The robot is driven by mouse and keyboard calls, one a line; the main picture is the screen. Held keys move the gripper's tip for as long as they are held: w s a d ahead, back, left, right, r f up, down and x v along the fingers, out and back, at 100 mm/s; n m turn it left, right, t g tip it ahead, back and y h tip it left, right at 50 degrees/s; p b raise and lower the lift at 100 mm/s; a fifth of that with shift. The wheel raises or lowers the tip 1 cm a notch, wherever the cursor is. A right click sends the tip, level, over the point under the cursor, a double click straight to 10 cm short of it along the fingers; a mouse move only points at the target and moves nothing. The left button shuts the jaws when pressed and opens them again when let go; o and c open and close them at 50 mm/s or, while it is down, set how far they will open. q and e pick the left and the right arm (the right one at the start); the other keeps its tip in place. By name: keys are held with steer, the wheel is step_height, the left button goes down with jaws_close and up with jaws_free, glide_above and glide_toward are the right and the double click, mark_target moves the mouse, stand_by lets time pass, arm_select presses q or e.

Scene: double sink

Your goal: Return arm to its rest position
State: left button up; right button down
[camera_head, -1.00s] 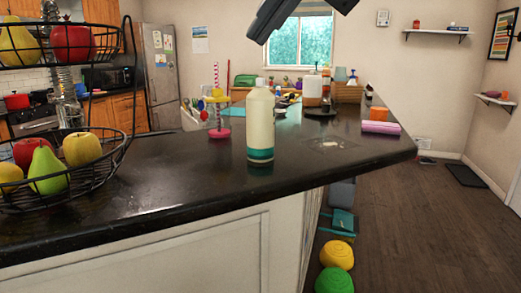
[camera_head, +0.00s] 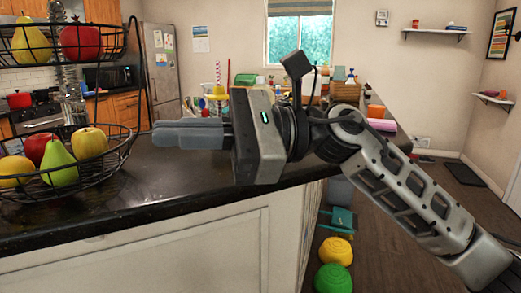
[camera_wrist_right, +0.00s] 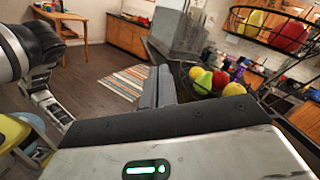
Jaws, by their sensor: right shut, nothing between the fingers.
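My right gripper (camera_head: 156,134) reaches in from the right and points left, above the black counter. Its two grey fingers lie together, shut, with nothing between them. The fingertips are just right of the lower fruit basket in the picture; I cannot tell whether they are clear of its wire. In the right wrist view the closed fingers (camera_wrist_right: 160,70) point away from the camera. My left gripper does not show in the head view.
A two-tier wire basket (camera_head: 118,157) holds pears and apples at the left. The black counter (camera_head: 150,190) is bare in front. The white bottle is hidden behind my right gripper. A pink roll (camera_head: 382,125) lies further back. Yellow (camera_head: 337,251) and green (camera_head: 333,279) round objects lie low.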

steer(key=w+d+f+n+t+h, duration=0.2)
steer(key=w+d+f+n+t, duration=0.15)
steer(key=f+n+t, duration=0.55)
steer(key=w+d+f+n+t+h, duration=0.15)
steer(key=d+f+n+t, duration=0.4)
steer(key=n, duration=0.55)
steer(key=w+d+f+n+t+h, duration=0.1)
steer(key=w+d+f+n+t, duration=0.2)
steer(key=f+n+t, duration=0.6)
steer(key=s+d+f+m+g+h, duration=0.25)
steer(key=f+m+h, duration=0.2)
steer(key=f, duration=0.25)
steer(key=s+d+f+m+g+h, duration=0.1)
steer(key=s+d+f+m+h, duration=0.25)
steer(key=f+m, duration=0.3)
steer(key=s+d+f+m+g+h, duration=0.1)
steer(key=s+d+f+m+g, duration=0.1)
steer(key=s+f, duration=0.3)
steer(key=s+d+f+m+g+h, duration=0.1)
steer(key=s+d+f+m+g, duration=0.1)
steer(key=s+f, duration=0.4)
steer(key=shift+s+d+f+m+g+h, duration=0.35)
steer(key=shift+f+m+g, duration=0.3)
steer(key=shift+m, duration=0.45)
